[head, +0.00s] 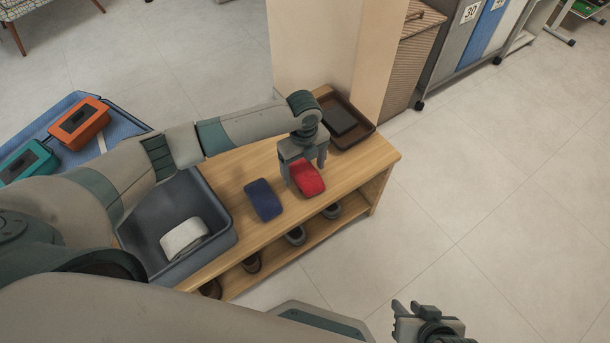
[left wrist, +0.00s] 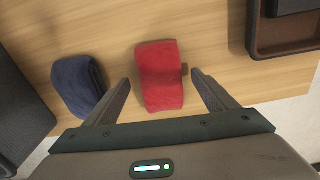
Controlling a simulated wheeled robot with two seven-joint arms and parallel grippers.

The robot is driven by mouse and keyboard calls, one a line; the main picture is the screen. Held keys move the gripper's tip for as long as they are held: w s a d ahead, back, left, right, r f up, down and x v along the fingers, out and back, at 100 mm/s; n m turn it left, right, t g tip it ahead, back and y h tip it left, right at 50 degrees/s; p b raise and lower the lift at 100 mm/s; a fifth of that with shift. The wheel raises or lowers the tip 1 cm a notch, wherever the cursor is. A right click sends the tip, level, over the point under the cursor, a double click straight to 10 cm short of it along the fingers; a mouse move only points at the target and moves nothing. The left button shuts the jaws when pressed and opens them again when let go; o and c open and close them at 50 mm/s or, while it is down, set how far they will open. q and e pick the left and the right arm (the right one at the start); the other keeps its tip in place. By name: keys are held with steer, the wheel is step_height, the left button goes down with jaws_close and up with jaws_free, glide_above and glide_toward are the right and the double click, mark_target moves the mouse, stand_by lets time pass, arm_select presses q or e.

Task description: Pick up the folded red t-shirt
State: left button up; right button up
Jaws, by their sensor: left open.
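The folded red t-shirt (head: 307,178) lies on the wooden bench top (head: 350,165), near its front edge. In the left wrist view the red t-shirt (left wrist: 160,76) shows between and just beyond the fingertips. My left gripper (head: 304,170) is open and empty above it, with fingers (left wrist: 158,85) apart on either side; contact cannot be told. My right gripper (head: 415,312) is at the bottom right, above the floor and far from the shirt; its jaw opening is unclear.
A folded navy cloth (head: 263,199) lies left of the red shirt. A grey bin (head: 226,243) with a white folded cloth (head: 184,238) stands further left. A brown tray (head: 367,130) with a dark item stands at the back right. Shoes (head: 296,235) sit on the lower shelf.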

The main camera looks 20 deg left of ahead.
mark_target(307, 172)
steer(key=shift+s, duration=0.25)
steer(key=shift+d+f, duration=0.1)
arm_select(q)
steer(key=c, duration=1.2)
arm_select(e)
steer(key=shift+w, duration=0.1)
arm_select(q)
steer(key=shift+r, duration=0.15)
